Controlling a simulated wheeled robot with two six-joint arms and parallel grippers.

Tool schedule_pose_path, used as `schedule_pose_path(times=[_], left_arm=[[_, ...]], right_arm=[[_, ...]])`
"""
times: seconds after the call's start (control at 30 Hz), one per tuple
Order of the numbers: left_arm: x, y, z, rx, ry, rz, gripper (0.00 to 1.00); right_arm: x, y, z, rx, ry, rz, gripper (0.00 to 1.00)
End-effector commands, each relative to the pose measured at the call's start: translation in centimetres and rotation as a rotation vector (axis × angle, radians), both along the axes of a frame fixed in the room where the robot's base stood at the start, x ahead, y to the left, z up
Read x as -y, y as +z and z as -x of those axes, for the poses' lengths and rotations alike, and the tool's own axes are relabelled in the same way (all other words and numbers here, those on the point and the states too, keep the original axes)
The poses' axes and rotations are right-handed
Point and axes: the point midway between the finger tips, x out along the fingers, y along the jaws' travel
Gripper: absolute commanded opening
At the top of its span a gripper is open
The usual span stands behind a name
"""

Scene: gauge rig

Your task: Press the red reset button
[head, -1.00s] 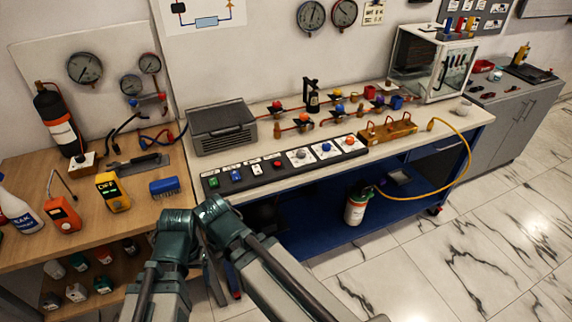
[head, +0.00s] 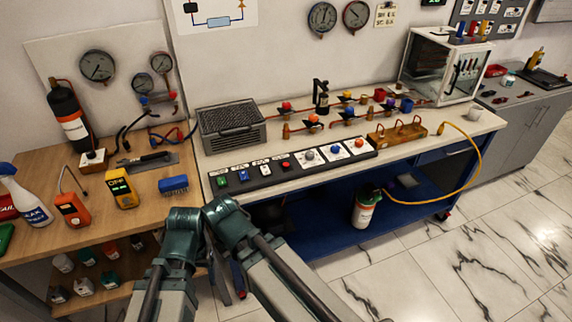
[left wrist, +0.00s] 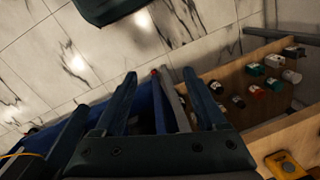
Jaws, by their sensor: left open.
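The red button (head: 285,164) is a small red cap on a dark control panel (head: 262,182) along the front edge of the middle bench. Green, blue and white controls are to its left, and grey, blue and orange knobs to its right. My left gripper (head: 222,282) is low in front of the bench, below the panel and partly hidden by my own arm. In the left wrist view its fingers (left wrist: 160,74) are apart with nothing held between them, facing the floor and bench leg. The button is not visible in the left wrist view.
A grey ridged box (head: 232,128) stands behind the panel's left end. A copper pipe rig with valves (head: 345,112) is behind the panel. A wooden block (head: 396,134) is at its right end. The wooden table (head: 150,205) at left holds meters and a brush.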

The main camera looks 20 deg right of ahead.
Motion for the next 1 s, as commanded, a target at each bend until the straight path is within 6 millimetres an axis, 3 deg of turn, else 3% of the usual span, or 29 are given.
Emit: schedule_pose_path(times=[0.03, 0.3, 0.4, 1.0], left_arm=[[0.0, 0.0, 0.0, 0.0, 0.0, 0.0, 0.62], [0.0, 0.0, 0.0, 0.0, 0.0, 0.0, 0.13], [0.0, 0.0, 0.0, 0.0, 0.0, 0.0, 0.0], [0.0, 0.0, 0.0, 0.0, 0.0, 0.0, 0.0]], right_arm=[[0.0, 0.0, 0.0, 0.0, 0.0, 0.0, 0.0], [0.0, 0.0, 0.0, 0.0, 0.0, 0.0, 0.0], [0.0, 0.0, 0.0, 0.0, 0.0, 0.0, 0.0], [0.0, 0.0, 0.0, 0.0, 0.0, 0.0, 0.0]])
